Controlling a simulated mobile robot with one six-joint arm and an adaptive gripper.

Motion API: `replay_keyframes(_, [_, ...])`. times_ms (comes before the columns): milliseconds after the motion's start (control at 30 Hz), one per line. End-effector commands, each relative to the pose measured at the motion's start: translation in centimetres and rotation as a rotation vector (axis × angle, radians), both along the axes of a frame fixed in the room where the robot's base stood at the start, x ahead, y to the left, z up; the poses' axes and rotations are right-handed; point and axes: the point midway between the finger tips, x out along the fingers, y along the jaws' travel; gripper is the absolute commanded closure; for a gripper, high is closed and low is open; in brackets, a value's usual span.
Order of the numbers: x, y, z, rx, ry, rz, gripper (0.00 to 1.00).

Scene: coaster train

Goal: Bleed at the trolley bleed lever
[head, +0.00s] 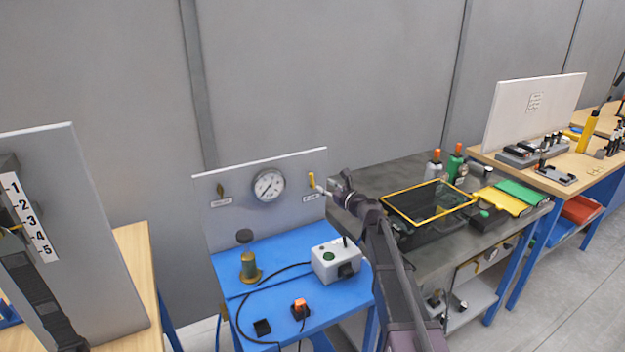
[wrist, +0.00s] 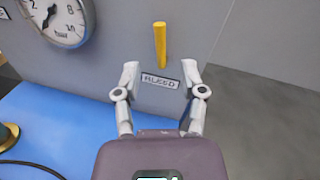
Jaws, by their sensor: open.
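The trolley bleed lever (wrist: 160,45) is a yellow bar on the grey upright panel, pointing up and down, above a label reading BLEED (wrist: 160,81). In the head view the lever (head: 311,180) is near the panel's right edge. My gripper (wrist: 164,78) is open and empty, its two fingers apart on either side of the label, below the lever in the wrist view. In the head view my gripper (head: 322,190) is close to the panel by the lever. I cannot tell whether a finger touches the panel.
A round gauge (head: 268,185) and another small lever (head: 220,189) are on the same panel. The blue trolley top (head: 290,250) holds a grey control box (head: 337,262), a brass fitting (head: 249,265) and a black cable. A yellow-rimmed tray (head: 430,217) stands on the bench at right.

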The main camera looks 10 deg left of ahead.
Motion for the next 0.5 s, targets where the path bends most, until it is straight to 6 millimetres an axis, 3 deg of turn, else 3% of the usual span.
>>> replay_keyframes(200, [2.7, 2.5, 0.0, 0.0, 0.0, 0.001, 0.47])
replay_keyframes(500, [4.7, 4.6, 0.0, 0.0, 0.0, 0.0, 0.47])
